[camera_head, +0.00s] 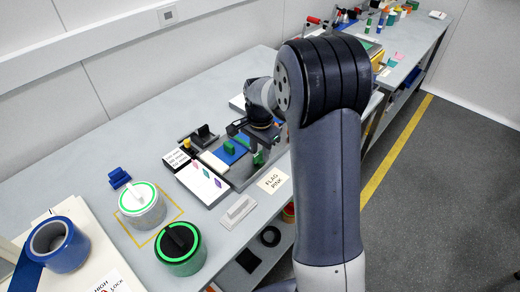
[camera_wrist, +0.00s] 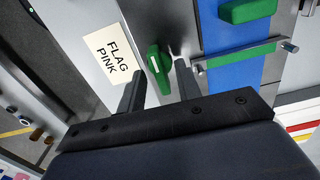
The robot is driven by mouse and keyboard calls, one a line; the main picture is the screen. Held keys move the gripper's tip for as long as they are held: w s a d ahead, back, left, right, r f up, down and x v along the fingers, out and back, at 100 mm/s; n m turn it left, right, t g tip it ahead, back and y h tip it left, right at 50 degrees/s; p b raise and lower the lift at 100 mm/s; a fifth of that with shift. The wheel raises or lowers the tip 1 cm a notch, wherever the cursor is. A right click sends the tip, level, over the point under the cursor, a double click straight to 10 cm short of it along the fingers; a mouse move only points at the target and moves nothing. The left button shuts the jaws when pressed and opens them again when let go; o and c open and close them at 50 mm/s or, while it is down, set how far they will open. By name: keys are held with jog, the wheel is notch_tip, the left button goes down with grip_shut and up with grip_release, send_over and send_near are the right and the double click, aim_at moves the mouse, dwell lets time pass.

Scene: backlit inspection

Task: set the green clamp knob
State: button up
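The green clamp knob (camera_wrist: 157,62) shows in the wrist view as an elongated handle with a white line on its face, on a grey surface. In the head view it is a small green shape (camera_head: 258,158) just below my gripper, partly hidden. My gripper (camera_wrist: 160,76) is open. Its two dark fingers lie to either side of the knob's near end in the wrist view, with gaps visible on both sides. I cannot tell how deep the fingers reach. My gripper in the head view (camera_head: 256,148) is small and dark, over the fixture.
A blue plate (camera_wrist: 228,38) carries a green block (camera_wrist: 247,10), with a metal bar across it. A "FLAG PINK" card (camera_wrist: 112,55) lies beside the knob. White (camera_head: 141,205) and green-ringed dark (camera_head: 180,248) canisters and a blue tape roll (camera_head: 59,245) stand at the bench's near left.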

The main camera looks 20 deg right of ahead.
aim_at(260, 153)
notch_tip(260, 153, up, 11)
dwell(0.5)
jog(key=shift+f, duration=0.15)
notch_tip(260, 153, down, 11)
jog(key=shift+r, duration=0.1)
dwell(0.4)
dwell(0.5)
